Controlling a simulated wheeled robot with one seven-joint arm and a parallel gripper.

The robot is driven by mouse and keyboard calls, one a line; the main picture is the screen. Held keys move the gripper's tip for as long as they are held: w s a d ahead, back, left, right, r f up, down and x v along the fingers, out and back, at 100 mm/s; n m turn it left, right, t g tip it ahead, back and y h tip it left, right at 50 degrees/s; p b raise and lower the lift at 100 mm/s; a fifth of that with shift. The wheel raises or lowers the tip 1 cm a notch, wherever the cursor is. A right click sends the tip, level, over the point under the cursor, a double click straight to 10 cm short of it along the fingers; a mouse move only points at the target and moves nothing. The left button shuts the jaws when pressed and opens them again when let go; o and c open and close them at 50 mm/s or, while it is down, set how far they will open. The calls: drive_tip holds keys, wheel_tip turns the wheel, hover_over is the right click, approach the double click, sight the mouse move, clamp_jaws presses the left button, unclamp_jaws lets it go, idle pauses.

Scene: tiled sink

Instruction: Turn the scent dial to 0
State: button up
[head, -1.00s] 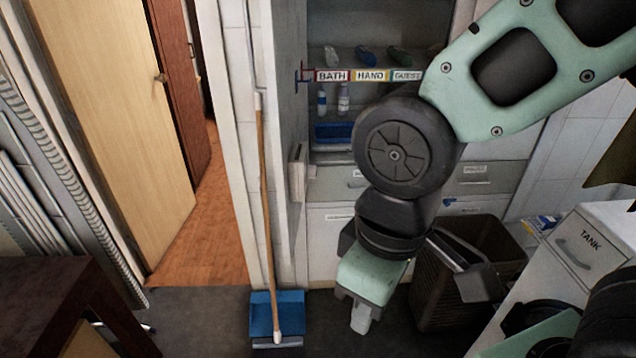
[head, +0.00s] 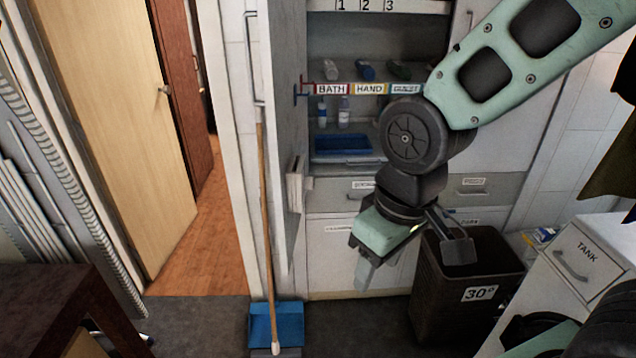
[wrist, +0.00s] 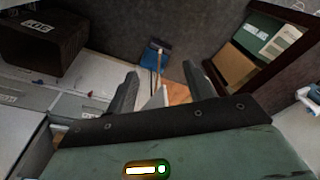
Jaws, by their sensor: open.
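No dial that I can make out as the scent dial shows in either view. A small pale box (head: 295,185) is fixed to the wall edge left of the cabinet in the head view, with a small part sticking out on its right; I cannot tell whether it is the scent unit, and no numbers on it are readable. My gripper (wrist: 162,88) is open, with its two dark fingers apart and nothing held between them. In the head view my gripper hangs in front of the lower cabinet, right of the box and apart from it.
A broom (head: 265,220) and blue dustpan (head: 275,322) stand against the wall. A dark bin (head: 450,295) marked 30° stands right of my gripper, before the TANK cabinet (head: 583,258). Shelves labelled BATH and HAND (head: 368,89) are behind. A doorway (head: 195,245) opens at left.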

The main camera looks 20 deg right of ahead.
drive_tip(key=w+d+f+m+t, duration=0.2)
drive_tip(key=w+d+m+t, duration=0.15)
drive_tip(key=w+d, duration=0.75)
drive_tip(key=w+d+f+m+t, duration=0.15)
drive_tip(key=w+d+t, duration=0.25)
drive_tip(key=w+d, duration=0.7)
drive_tip(key=y+p, duration=0.7)
drive_tip(key=y, duration=0.8)
approach(309, 183)
drive_tip(key=w+a, duration=0.5)
drive_tip(key=shift+a+f+g, duration=0.45)
drive_tip(key=shift+a, duration=0.05)
drive_tip(key=c, duration=1)
